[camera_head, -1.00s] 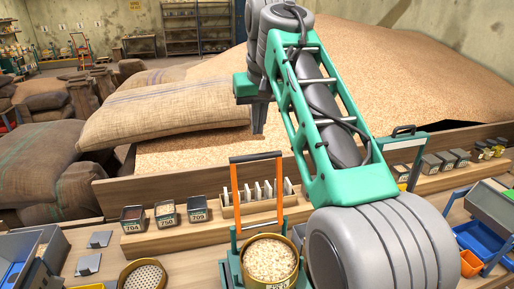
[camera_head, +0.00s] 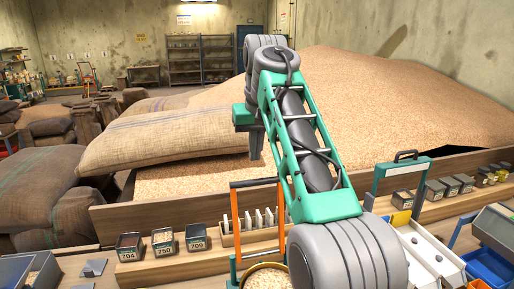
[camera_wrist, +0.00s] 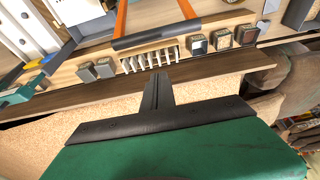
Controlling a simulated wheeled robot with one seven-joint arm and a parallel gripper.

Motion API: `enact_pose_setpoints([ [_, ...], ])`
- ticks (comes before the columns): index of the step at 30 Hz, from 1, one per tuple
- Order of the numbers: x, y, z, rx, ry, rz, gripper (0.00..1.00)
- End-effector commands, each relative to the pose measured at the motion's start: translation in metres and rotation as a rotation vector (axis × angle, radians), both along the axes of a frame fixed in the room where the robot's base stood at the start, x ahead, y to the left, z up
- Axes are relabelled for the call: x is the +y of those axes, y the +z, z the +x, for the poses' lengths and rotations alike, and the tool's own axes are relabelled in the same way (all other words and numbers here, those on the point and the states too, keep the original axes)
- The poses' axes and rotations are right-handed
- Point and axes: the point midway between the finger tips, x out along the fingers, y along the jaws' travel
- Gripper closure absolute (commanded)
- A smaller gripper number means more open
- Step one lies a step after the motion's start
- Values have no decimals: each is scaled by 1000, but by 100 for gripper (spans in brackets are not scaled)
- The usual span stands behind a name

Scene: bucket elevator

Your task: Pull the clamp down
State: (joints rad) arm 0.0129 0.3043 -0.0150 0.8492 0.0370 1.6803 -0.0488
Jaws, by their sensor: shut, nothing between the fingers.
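No part is clearly labelled as the clamp. An upright frame with orange side bars and a dark cross bar (camera_head: 256,183) stands behind a round tin of grain (camera_head: 266,278) at the near edge of the bench. In the wrist view its dark bar (camera_wrist: 157,36) and orange legs show at the top. My gripper (camera_head: 255,153) is shut and empty, pointing down over the grain beyond the bench. It is apart from the orange frame. In the wrist view my shut fingers (camera_wrist: 157,80) show near the middle, below the bar. My arm covers part of the bench.
Small sample boxes (camera_head: 163,242) and a wooden rack of white plates (camera_head: 252,220) stand on the bench. A green frame with a black handle (camera_head: 400,178) stands at right. A wooden board (camera_head: 150,200) edges the grain heap (camera_head: 400,100). A full sack (camera_head: 160,140) lies on the left.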

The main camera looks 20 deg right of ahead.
Motion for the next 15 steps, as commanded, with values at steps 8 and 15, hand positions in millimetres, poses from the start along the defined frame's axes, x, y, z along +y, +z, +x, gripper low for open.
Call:
enact_pose_setpoints([
  [8,0,-42,-1,-5,0,0,100],
  [15,0,-42,-25,-1,1,-1,100],
])
